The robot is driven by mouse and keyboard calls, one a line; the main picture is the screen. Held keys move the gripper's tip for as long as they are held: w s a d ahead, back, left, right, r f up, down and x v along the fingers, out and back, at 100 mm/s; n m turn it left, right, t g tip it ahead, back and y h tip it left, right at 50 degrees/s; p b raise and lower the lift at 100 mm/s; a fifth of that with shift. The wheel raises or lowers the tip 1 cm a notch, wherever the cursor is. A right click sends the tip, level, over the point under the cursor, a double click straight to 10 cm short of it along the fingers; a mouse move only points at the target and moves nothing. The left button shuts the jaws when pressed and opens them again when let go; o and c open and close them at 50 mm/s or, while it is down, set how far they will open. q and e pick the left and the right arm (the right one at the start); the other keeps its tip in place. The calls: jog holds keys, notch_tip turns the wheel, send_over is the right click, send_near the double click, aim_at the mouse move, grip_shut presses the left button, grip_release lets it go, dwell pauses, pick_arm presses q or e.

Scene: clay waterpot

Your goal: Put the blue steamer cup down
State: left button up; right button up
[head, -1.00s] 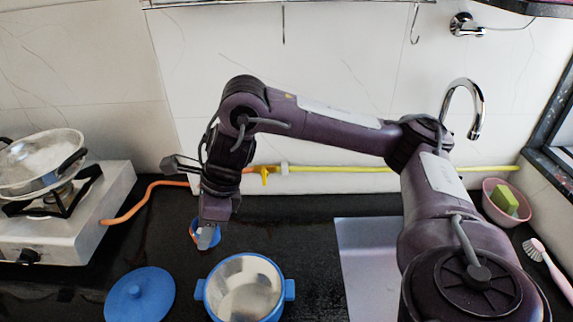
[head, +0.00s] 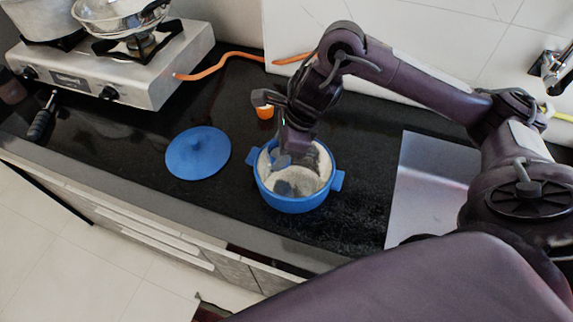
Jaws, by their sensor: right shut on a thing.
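The blue steamer cup (head: 292,203) is a round, two-handled vessel with a pale inside. It looks upright at the counter, and I cannot tell whether its base touches. My right gripper (head: 282,161) reaches down at the cup's back-left part, its fingertips over the opening. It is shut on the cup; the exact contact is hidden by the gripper. My left gripper is not in view.
A gas stove (head: 125,72) with pans stands at the upper left, with an orange hose behind. A small orange object (head: 265,112) stands behind the cup. The sink (head: 420,190) is to the right. Dark counter (head: 110,135) is clear left of the lid.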

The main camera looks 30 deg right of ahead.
aim_at(281, 176)
notch_tip(281, 176, down, 6)
jog(key=shift+r, duration=0.2)
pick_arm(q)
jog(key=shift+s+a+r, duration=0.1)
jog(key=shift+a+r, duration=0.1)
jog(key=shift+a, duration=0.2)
pick_arm(e)
jog(key=shift+f, duration=0.3)
jog(key=o, duration=0.7)
jog(key=shift+r, duration=0.1)
jog(key=shift+c, duration=0.2)
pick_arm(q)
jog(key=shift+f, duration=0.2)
